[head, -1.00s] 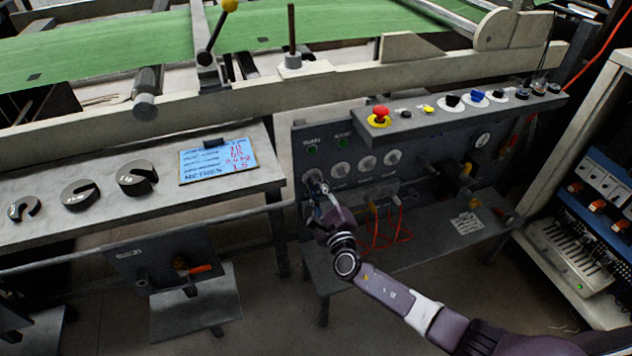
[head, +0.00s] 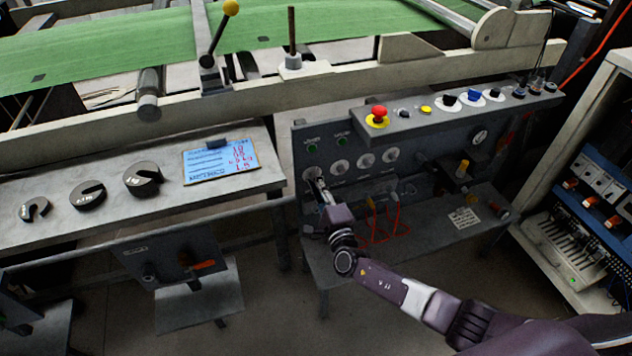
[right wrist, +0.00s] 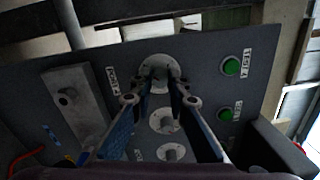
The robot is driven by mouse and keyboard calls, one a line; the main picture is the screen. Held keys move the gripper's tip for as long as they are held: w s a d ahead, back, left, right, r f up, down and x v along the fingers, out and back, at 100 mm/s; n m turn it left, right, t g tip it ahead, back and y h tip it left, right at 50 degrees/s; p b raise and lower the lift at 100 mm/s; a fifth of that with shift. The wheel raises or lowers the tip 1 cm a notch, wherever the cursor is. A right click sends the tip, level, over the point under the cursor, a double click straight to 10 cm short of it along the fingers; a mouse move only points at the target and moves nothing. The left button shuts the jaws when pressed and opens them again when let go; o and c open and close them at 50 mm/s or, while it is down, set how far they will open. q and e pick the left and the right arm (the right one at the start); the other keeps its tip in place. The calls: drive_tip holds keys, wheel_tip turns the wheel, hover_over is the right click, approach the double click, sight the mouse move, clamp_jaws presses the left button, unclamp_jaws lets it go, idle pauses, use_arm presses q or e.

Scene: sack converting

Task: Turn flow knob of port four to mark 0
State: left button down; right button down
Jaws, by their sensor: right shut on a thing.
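A row of several round pale flow knobs sits on the dark panel (head: 418,158). My right gripper (head: 319,184) reaches the leftmost flow knob (head: 309,173) from the front and is shut on it. In the right wrist view, the two fingers (right wrist: 160,80) close around this knob, on its pale round dial (right wrist: 158,62). A label (right wrist: 113,80) beside the dial is too blurred to read surely. The fingers hide the knob's pointer, so I cannot tell its mark. The other knobs, such as the second knob (head: 341,167), stand free. My left gripper is not in view.
Green lamps (head: 312,148) sit above the knobs. A shelf with a red emergency button (head: 378,115) juts out above the panel. Orange hoses (head: 385,222) hang right of my gripper. A bench (head: 235,198) with slotted weights stands at the left.

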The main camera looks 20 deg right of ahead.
idle(0.4)
drive_tip(key=c, duration=1.8)
unclamp_jaws()
drive_tip(key=shift+c, duration=0.2)
drive_tip(key=shift+s, duration=0.1)
drive_tip(key=s, duration=1.2)
drive_tip(key=shift+d+f, duration=0.2)
drive_tip(key=shift+d, duration=0.05)
drive_tip(key=shift+w, duration=0.1)
